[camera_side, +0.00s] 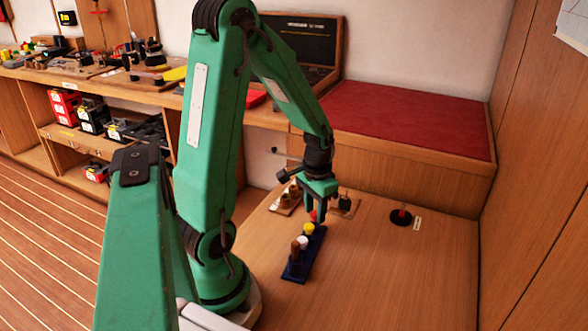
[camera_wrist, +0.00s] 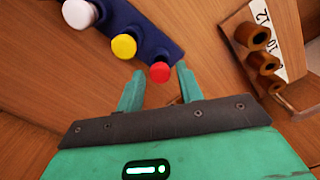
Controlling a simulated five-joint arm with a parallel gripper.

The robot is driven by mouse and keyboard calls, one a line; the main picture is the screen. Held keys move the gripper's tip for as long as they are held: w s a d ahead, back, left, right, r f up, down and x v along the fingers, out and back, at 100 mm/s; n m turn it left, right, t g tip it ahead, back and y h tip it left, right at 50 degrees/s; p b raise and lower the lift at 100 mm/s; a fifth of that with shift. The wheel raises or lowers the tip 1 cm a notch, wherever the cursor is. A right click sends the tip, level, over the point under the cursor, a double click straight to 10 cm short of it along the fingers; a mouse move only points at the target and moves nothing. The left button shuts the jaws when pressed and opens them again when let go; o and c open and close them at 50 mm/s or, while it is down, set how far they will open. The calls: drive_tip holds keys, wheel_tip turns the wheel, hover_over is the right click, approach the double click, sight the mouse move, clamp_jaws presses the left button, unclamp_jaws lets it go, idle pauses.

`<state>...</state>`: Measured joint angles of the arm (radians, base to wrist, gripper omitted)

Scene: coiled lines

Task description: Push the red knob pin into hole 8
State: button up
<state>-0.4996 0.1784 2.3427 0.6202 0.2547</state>
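The red knob pin (camera_wrist: 159,72) stands at the end of a dark blue rack (camera_wrist: 152,38), in line with a yellow knob (camera_wrist: 124,46) and a white knob (camera_wrist: 79,14). In the side view the red knob (camera_side: 313,215) is partly hidden by my gripper (camera_side: 320,213). In the wrist view my gripper (camera_wrist: 160,69) is open, with one fingertip on either side of the red knob; contact cannot be told. The hole block (camera_wrist: 288,38) at the right carries brown round sockets and a white strip marked 12, 10 and apparently 8; the last figure is partly covered. It also shows in the side view (camera_side: 287,207).
A brown knob (camera_side: 294,251) stands at the near end of the rack. A small board with a dark piece (camera_side: 345,204) lies behind my gripper. A black disc with a red piece (camera_side: 401,217) lies to the right. The front right of the table (camera_side: 400,280) is clear.

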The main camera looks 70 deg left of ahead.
sight(315, 212)
clamp_jaws()
drive_tip(key=shift+r, duration=0.55)
idle(0.5)
drive_tip(key=shift+r, duration=2.65)
drive_tip(key=w+a+r+n, duration=0.1)
drive_tip(key=a+r, duration=0.1)
drive_tip(key=a, duration=0.7)
drive_tip(key=w+a+r+n, duration=0.1)
drive_tip(key=w+a+n, duration=0.1)
drive_tip(key=a, duration=0.8)
drive_tip(key=shift+w+a+r, duration=0.2)
drive_tip(key=shift+a+r, duration=0.1)
drive_tip(key=shift+r, duration=0.05)
